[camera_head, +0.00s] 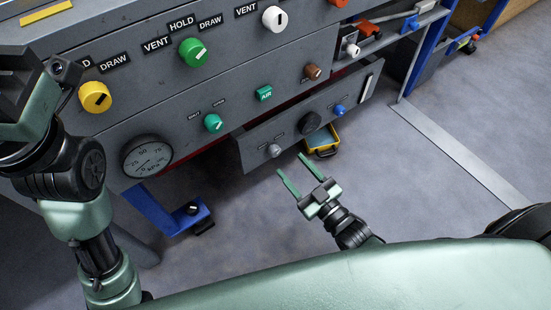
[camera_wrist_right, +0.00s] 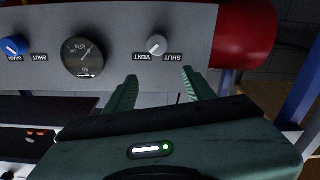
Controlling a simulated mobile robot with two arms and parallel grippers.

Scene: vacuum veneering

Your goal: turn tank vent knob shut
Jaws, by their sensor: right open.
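The tank vent knob is a small grey knob (camera_head: 274,150) on the low grey tank panel. In the right wrist view, upside down, the same knob (camera_wrist_right: 156,46) sits between labels reading VENT and SHUT. Its light pointer mark is slanted; which label it points at is hard to tell. My right gripper (camera_head: 296,172) is open and empty, just in front of and below the knob. In the right wrist view its two green fingers (camera_wrist_right: 158,90) are spread apart, with the knob between and beyond them. They do not touch it. My left arm shows at the left, without its fingertips.
A dark gauge (camera_head: 309,123) and a blue knob (camera_head: 340,110) sit beside the knob on the same panel. A yellow case (camera_head: 321,141) lies under it. Above are larger green, yellow and white knobs. A red tank (camera_wrist_right: 245,38) lies behind the panel. The floor (camera_head: 420,170) at right is clear.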

